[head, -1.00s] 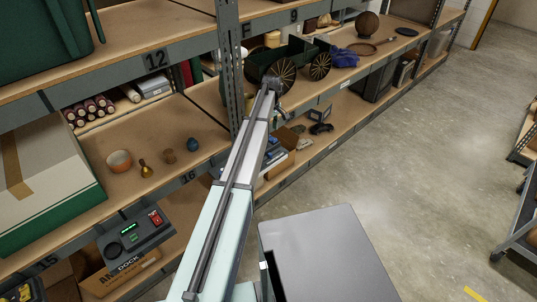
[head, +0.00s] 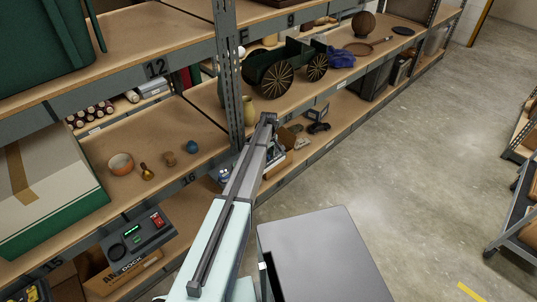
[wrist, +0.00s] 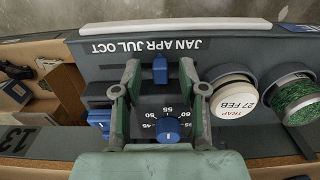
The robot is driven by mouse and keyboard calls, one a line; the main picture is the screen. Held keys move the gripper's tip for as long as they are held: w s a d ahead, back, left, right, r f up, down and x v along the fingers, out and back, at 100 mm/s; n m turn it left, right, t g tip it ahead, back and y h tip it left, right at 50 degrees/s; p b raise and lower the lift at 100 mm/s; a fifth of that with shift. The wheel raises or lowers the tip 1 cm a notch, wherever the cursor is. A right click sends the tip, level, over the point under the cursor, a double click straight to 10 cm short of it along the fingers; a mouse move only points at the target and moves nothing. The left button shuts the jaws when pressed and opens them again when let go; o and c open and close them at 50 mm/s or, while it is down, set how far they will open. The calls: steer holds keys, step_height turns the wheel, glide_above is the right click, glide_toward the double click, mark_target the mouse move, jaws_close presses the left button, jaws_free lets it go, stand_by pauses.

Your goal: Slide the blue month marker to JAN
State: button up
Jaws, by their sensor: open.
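The blue month marker (wrist: 160,69) is a small upright tab on a dark grey panel (wrist: 220,60) in the wrist view. Above it, the white labels JAN, APR, JUL and OCT read upside down, with JAN at the right end. The marker stands near APR. My gripper (wrist: 160,77) is open, its green fingers on either side of the marker, with gaps showing. Whether the fingertips are level with it in depth is unclear. In the head view my gripper is hidden beyond my arm, and the marker cannot be made out.
A blue knob (wrist: 168,130) with a number scale sits between my fingers, nearer the palm. Another blue part (wrist: 98,118) is at left. A green cart (head: 285,65) is on the shelf.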

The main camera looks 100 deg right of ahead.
steer(key=shift+f, duration=0.25)
jaws_close()
steer(key=shift+w+a+b, duration=0.45)
steer(key=shift+w, duration=0.35)
steer(key=shift+w+a+b, duration=0.4)
steer(key=shift+w+a, duration=0.05)
steer(key=shift+w, duration=0.3)
jaws_free()
steer(key=shift+d, duration=0.1)
